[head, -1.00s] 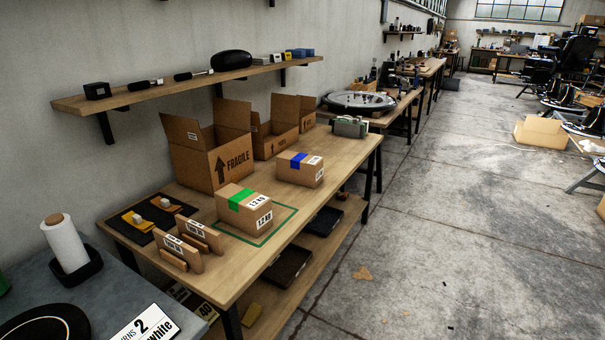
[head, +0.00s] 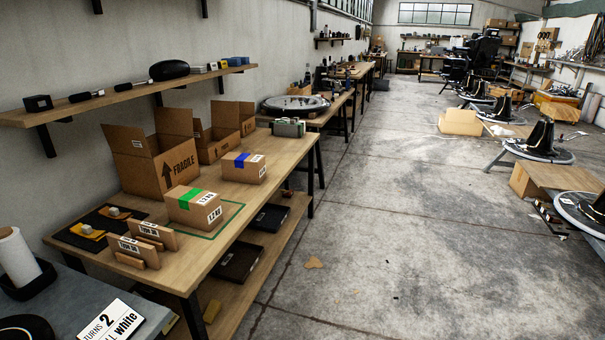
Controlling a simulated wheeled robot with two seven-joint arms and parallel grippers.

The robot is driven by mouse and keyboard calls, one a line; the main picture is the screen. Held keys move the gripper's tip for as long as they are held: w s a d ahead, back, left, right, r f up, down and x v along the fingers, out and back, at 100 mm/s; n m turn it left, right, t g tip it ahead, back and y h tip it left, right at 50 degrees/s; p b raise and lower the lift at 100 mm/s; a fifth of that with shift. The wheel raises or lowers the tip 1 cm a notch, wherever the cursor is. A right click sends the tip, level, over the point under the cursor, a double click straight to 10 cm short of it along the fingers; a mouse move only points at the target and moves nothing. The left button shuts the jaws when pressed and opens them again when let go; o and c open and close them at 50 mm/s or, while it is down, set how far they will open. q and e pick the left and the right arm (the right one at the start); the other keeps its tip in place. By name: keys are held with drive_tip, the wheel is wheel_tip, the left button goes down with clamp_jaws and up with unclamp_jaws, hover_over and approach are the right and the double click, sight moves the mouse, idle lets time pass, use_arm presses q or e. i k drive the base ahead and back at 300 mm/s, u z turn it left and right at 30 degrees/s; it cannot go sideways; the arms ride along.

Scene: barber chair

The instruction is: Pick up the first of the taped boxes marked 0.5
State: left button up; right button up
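Two closed, taped cardboard boxes sit on the wooden bench (head: 235,207) at the left. The green-taped box (head: 192,208) stands within a green outline on the bench top and has white labels. The blue-taped box (head: 244,167) stands farther back along the bench, with a white label. I cannot make out a 0.5 marking on either box. Neither of my grippers is in view.
Open cardboard boxes, one marked FRAGILE (head: 155,158), stand behind the taped ones. Label stands (head: 133,250) are at the bench's near end. A wall shelf (head: 130,91) hangs above. The concrete floor (head: 400,230) to the right is largely clear.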

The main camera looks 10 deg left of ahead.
sight(240, 168)
drive_tip(key=z, duration=0.4)
drive_tip(key=i, duration=2.5)
drive_tip(key=u, duration=1.95)
drive_tip(key=i, duration=1)
drive_tip(key=u, duration=1)
